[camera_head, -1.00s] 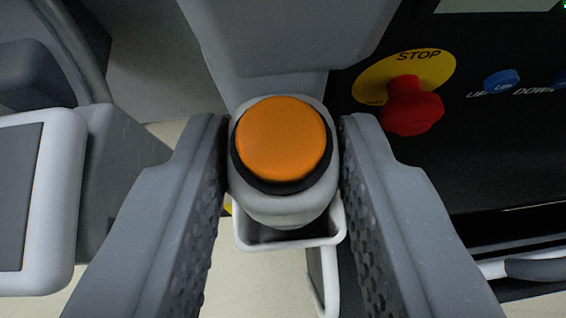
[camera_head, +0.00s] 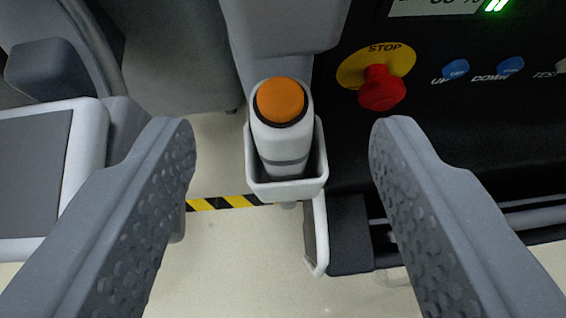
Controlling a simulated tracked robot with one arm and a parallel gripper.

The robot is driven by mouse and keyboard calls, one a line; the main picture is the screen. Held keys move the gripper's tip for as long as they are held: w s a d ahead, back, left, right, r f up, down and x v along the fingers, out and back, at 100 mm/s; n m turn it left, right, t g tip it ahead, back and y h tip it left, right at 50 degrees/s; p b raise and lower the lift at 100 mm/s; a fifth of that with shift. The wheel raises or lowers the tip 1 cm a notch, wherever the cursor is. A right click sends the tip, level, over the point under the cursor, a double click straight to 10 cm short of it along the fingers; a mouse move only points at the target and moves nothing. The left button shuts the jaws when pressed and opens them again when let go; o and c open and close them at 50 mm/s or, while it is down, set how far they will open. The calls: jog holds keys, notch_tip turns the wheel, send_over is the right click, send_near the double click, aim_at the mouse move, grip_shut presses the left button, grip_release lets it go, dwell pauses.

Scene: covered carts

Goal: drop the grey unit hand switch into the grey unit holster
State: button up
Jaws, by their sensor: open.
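The hand switch (camera_head: 284,138) is a light grey handle with an orange button on top and a dark ring under the button. It sits upright, slightly tilted, inside the white-grey holster (camera_head: 287,190), an open-topped cup on the side of the grey unit. Its upper part sticks out above the holster rim, and its lower end is hidden in the cup. My gripper (camera_head: 282,140) is open, with one finger well to the left and one well to the right of the switch, touching neither switch nor holster.
A black panel at the right carries a red stop knob (camera_head: 380,90) on a yellow disc and blue buttons (camera_head: 455,69). A light bracket (camera_head: 317,240) hangs below the holster. A grey-and-white piece (camera_head: 85,160) stands at the left. Yellow-black tape (camera_head: 225,202) marks the floor.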

jog(key=v, duration=0.7)
